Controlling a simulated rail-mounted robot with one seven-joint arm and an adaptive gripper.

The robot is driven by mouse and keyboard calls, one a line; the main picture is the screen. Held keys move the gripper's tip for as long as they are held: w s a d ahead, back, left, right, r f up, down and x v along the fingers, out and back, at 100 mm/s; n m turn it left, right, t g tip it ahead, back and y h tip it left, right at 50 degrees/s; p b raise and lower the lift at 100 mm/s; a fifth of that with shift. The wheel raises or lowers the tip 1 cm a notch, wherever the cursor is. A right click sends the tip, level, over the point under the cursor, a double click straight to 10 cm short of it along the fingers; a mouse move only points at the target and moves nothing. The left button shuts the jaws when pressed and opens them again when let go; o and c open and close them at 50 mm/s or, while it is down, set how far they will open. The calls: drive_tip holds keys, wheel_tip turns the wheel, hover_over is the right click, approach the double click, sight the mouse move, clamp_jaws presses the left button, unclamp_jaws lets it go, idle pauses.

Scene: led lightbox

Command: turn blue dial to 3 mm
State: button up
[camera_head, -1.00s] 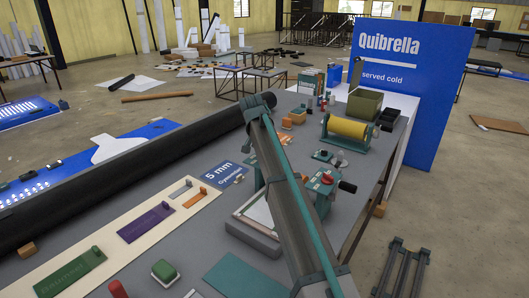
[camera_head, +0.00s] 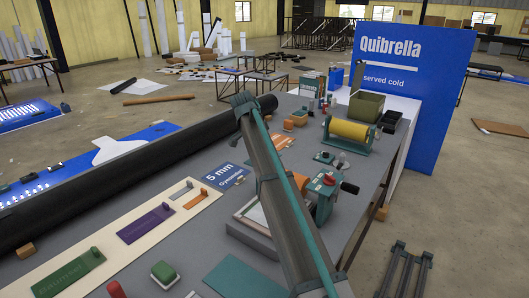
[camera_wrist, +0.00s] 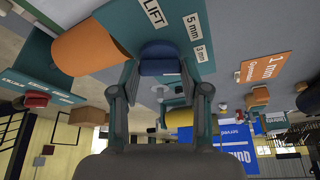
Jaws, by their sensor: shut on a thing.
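The blue dial (camera_wrist: 160,58) sits on a teal panel (camera_wrist: 118,28) in the wrist view, upside down to the camera. White labels on the panel read "LIFT", "5 mm" and "3 mm"; the "3 mm" label (camera_wrist: 201,54) is just right of the dial. My gripper (camera_wrist: 160,68) has one finger on each side of the dial and is shut on it. No pointer mark on the dial can be made out. In the head view my own arm hides the gripper and the dial.
An orange rounded part (camera_wrist: 90,48) is close left of my gripper. In the head view a teal device with a red knob (camera_head: 328,180) and a yellow roller (camera_head: 347,130) stand right of my arm. A long black roll (camera_head: 120,180) lies along the left.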

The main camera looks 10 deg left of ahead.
drive_tip(key=o, duration=1.1)
drive_tip(key=shift+o, duration=0.2)
drive_tip(key=shift+r, duration=0.1)
drive_tip(key=v, duration=1.1)
drive_tip(key=shift+r, duration=0.4)
drive_tip(key=shift+a, duration=0.1)
